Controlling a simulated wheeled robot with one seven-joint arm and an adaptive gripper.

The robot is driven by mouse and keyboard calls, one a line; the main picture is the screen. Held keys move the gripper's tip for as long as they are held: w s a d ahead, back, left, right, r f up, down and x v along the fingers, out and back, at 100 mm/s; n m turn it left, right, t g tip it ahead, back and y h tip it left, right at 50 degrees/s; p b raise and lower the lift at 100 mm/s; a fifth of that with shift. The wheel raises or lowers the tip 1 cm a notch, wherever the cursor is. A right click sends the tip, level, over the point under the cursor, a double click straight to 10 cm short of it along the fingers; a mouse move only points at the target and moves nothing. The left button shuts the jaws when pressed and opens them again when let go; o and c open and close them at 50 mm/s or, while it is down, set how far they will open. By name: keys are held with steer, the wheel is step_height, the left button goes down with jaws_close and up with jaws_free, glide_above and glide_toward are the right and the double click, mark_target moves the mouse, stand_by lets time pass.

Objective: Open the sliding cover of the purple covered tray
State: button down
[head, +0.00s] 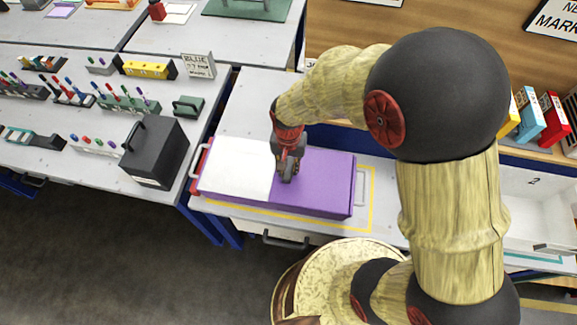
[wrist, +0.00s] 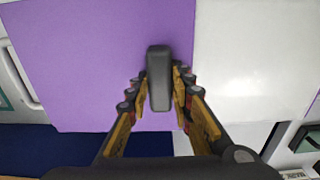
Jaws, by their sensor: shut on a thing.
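The purple covered tray (head: 318,205) lies on the table in front of me. Its right part in the head view is purple, and its left part is a white panel (head: 236,166). The wrist view shows the purple surface (wrist: 80,60) on the left and the white surface (wrist: 255,60) on the right. A dark grey upright handle (wrist: 159,80) stands on the purple part close to the border with the white. My gripper (head: 288,172) points down over the tray and is shut on this handle, with one finger on each side in the wrist view.
A yellow outline (head: 371,200) surrounds part of the tray on the table. A black box with a handle (head: 155,153) and several pen racks stand on the left table. Coloured boxes (head: 555,118) stand at the right. A gap of floor lies in front.

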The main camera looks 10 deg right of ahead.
steer(key=shift+a, duration=0.1)
steer(key=w+a, duration=0.2)
steer(key=a, duration=0.5)
steer(key=w+a+p, duration=0.1)
steer(key=w+a, duration=0.1)
steer(key=a, duration=0.4)
steer(key=w+a+p, duration=0.1)
steer(key=w+a, duration=0.2)
steer(key=a, duration=0.4)
steer(key=shift+w+a, duration=0.1)
steer(key=shift+a, duration=0.2)
steer(key=c, duration=1.6)
jaws_free()
steer(key=shift+o, duration=0.2)
step_height(320, 180, up, 12)
